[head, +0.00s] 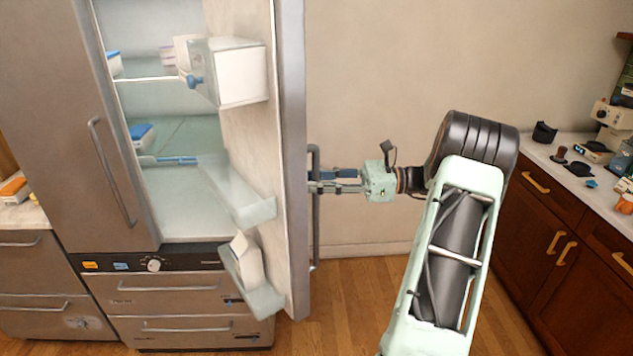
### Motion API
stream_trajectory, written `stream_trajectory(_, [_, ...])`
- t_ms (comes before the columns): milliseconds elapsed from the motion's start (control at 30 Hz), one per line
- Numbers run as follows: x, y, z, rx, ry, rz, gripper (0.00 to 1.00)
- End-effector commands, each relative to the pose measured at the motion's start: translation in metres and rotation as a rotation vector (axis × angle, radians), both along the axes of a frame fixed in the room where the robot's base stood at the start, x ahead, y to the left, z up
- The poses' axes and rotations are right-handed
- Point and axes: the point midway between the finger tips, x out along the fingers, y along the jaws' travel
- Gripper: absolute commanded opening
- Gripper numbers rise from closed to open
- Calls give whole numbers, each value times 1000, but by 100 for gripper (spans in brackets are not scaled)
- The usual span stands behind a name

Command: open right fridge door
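The right fridge door (291,150) stands wide open, swung out toward me, with its inner side and shelf bins facing left. Its long vertical handle (315,235) is on the outer face, at right. My gripper (322,181) reaches in from the right at the upper half of this handle. Its two fingers overlap the handle, with a narrow gap showing between them. I cannot tell whether they grip it or are only around or beside it. The left fridge door (60,110) is closed, with its own handle (110,170).
A white carton (247,260) stands in the lower door bin (265,300). The fridge interior holds a few blue-lidded containers (141,131). Drawers (165,295) sit below. A wooden cabinet (540,240) with a cluttered counter is at right. Wooden floor (345,300) is bare between.

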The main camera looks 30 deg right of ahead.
Motion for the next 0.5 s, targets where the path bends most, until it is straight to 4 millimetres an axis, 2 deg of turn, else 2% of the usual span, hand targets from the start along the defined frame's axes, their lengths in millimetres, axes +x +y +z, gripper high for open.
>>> stream_trajectory(167, [-10, -18, -1, 0, 1, -4, 29])
stream_trajectory(500, [-46, -81, -1, -1, 0, -4, 29])
